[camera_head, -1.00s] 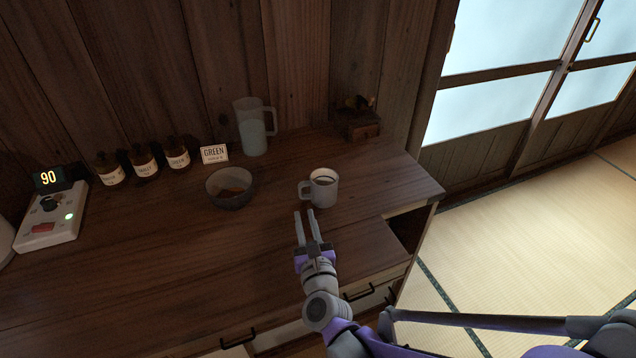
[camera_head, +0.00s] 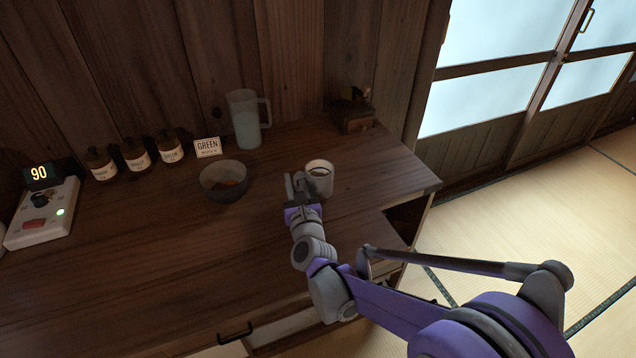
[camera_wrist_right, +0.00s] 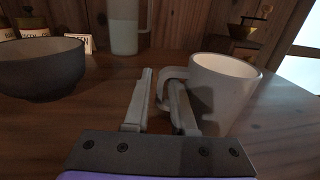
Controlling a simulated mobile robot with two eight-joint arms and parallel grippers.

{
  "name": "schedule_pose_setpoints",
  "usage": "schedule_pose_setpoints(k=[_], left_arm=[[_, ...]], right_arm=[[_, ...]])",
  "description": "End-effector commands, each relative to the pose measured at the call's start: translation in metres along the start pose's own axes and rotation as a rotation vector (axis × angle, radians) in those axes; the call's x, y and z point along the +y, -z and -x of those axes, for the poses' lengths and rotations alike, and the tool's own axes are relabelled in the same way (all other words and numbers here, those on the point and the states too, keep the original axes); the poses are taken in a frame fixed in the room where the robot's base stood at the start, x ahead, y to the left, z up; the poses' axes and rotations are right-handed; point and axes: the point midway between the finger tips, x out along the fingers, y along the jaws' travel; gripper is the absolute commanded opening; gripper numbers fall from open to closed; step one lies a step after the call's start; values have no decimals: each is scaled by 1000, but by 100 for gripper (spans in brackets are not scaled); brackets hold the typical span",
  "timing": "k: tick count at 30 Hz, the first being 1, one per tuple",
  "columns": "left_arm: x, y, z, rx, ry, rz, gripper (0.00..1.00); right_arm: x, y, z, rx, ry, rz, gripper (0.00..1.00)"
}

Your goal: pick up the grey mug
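In the right wrist view the mug (camera_wrist_right: 226,92) stands just right of my fingers. My right gripper (camera_head: 294,184) is at the handle side of the mug. Its fingers (camera_wrist_right: 160,88) are apart, and the handle's outer edge shows between their tips. The right finger overlaps the handle in the picture; I cannot tell whether it touches. My left gripper is not in view.
A dark bowl (camera_head: 224,182) is left of the gripper. A jug (camera_head: 244,120), a GREEN sign (camera_head: 207,147) and several brown bottles (camera_head: 136,155) stand along the wall. A small wooden box (camera_head: 352,116) is at the back right. The counter's right edge is near the mug.

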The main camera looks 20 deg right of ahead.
Motion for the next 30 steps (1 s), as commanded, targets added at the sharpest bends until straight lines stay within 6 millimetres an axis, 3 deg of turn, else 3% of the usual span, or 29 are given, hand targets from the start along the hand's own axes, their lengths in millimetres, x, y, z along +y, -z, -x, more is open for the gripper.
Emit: schedule_pose_setpoints(k=[2, 6, 30], left_arm=[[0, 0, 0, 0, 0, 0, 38], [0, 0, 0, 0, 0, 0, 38], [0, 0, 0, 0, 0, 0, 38]], right_arm=[[0, 0, 0, 0, 0, 0, 22], [0, 0, 0, 0, 0, 0, 0], [0, 0, 1, 1, -1, 0, 0]])
